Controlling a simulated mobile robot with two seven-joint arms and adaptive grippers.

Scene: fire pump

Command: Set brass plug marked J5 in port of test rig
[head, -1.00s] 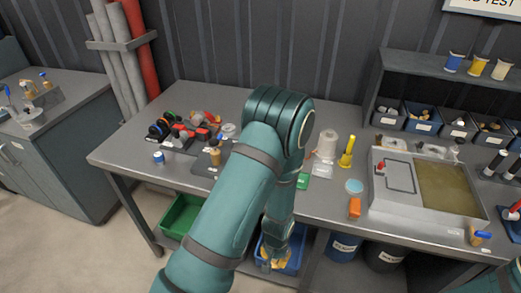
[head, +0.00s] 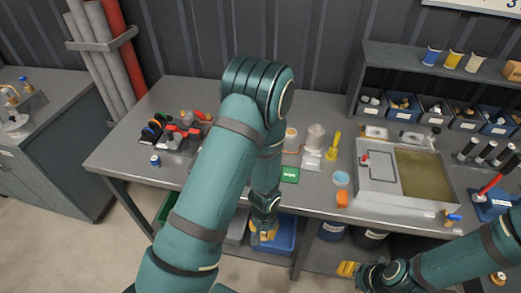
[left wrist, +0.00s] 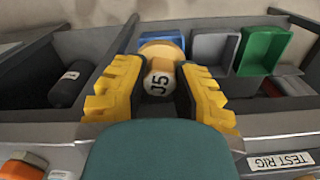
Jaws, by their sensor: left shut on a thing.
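The brass plug (left wrist: 160,50) has a pale round face marked J5. It sits between the yellow fingers of my left gripper (left wrist: 158,88) in the left wrist view. A TEST RIG label (left wrist: 281,161) shows at the bench edge in the left wrist view. The rig's port is not visible; my left arm covers that part of the bench in the head view. My right gripper (head: 348,268) is low at the right, its fingers unclear.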

